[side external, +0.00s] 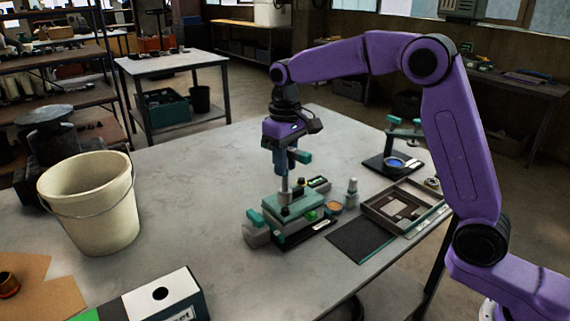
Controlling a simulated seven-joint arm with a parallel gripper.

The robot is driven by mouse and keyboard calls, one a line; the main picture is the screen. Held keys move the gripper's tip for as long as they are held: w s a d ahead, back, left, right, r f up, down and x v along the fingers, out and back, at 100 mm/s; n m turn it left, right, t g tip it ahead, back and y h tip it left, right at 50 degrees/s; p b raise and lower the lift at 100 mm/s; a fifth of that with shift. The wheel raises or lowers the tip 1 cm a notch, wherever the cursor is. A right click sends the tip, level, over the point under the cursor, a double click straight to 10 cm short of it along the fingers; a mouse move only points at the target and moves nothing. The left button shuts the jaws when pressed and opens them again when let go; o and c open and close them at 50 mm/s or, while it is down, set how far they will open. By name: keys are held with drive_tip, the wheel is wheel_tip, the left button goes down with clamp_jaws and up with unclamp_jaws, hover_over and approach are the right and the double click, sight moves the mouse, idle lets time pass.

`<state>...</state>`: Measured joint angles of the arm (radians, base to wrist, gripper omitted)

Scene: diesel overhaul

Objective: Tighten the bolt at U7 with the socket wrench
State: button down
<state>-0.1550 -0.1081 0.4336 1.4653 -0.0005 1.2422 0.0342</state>
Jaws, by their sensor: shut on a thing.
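My gripper (284,158) points straight down over the middle of the table and is shut on the socket wrench (284,186), a tool with a grey shaft and a teal part sticking out to the right. The wrench stands upright, its lower end at the top of a teal-green block fixture (301,204). The bolt at U7 cannot be made out; the wrench end and the small size hide it. I cannot tell whether the socket sits on a bolt head.
Right of the fixture are a small grey bottle-like part (352,192), a dark mat (360,240), an open tray (378,218) and a teal stand (405,135). A cream bucket (90,205) and a white-and-black box (160,298) stand left. The table between is clear.

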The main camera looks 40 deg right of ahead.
drive_tip(key=shift+r, duration=0.1)
drive_tip(key=shift+r, duration=2.95)
drive_tip(key=shift+s, duration=0.1)
drive_tip(key=s+d, duration=0.1)
drive_tip(key=s, duration=0.5)
drive_tip(key=shift+s+d, duration=0.3)
